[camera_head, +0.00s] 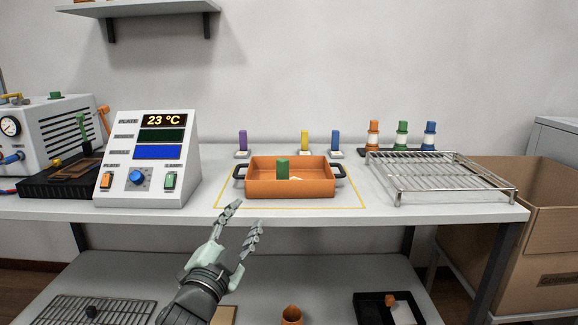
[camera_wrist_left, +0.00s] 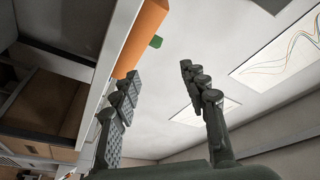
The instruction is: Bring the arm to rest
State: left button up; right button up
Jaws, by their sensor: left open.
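My left gripper (camera_head: 243,220) is open and empty in the head view. It hangs in front of the table's front edge, below and a little left of the orange tray (camera_head: 318,189). The tray has dark side handles and a green block (camera_head: 282,168) standing in it. In the left wrist view the two fingers (camera_wrist_left: 160,95) are spread with nothing between them. My right gripper is in neither view.
A control box (camera_head: 150,160) reading 23 °C stands left of the tray. A wire rack (camera_head: 440,175) stands right. Purple, yellow and blue pegs (camera_head: 335,140) line the back. A lower shelf (camera_head: 250,275) runs beneath; a cardboard box (camera_head: 545,235) is at the right.

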pick_arm(q)
jog(key=s+a+f+n+g+y, duration=0.2)
jog(key=s+a+f, duration=0.1)
jog(key=f, duration=0.5)
jog(key=s+a+f+n+g+y, duration=0.2)
jog(key=s+a+f+n+g, duration=0.15)
jog(key=f, duration=0.45)
jog(key=s+a+f+n+g+y, duration=0.1)
jog(key=s+a+f+g, duration=0.1)
jog(key=a+f, duration=0.35)
jog(key=s+a+f+n+g, duration=0.2)
jog(key=s+f+g, duration=0.2)
jog(key=s+f, duration=0.5)
jog(key=s+a+f+n+g+y, duration=0.1)
jog(key=s+a+f+n+g, duration=0.1)
jog(key=s+f, duration=0.7)
jog(key=s+a+g, duration=0.1)
jog(key=s+g, duration=0.1)
jog(key=s, duration=0.3)
jog(key=shift+s+a+f+y, duration=0.2)
jog(key=shift+s+f+y, duration=0.05)
jog(key=shift+f+y, duration=0.05)
jog(key=shift+n, duration=0.25)
